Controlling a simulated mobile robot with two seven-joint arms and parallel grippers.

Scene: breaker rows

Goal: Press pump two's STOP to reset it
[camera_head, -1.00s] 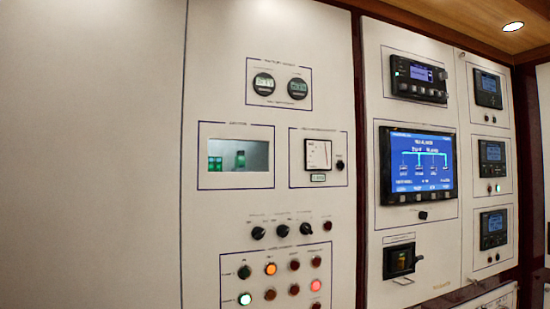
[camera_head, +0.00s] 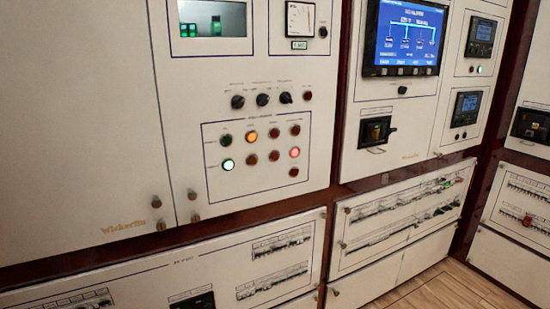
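The boxed pump panel (camera_head: 211,184) sits low on the white cabinet in the head view. Its upper row has a dark green button (camera_head: 226,140), a lit amber one (camera_head: 251,136) and two dark reddish ones. Its lower row has a lit green-white button (camera_head: 227,165), two dark reddish ones and a lit red one (camera_head: 294,152). A single dark red button (camera_head: 293,172) sits below at the right. The labels are too small to read, so I cannot tell which is pump two's STOP. Neither gripper is in view.
Several black rotary knobs (camera_head: 262,100) sit above the boxed panel. A blue screen (camera_head: 405,38) is to the right. Breaker rows (camera_head: 272,282) fill the lower cabinets, which stand out below a dark red ledge. Wooden floor (camera_head: 450,288) shows at the lower right.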

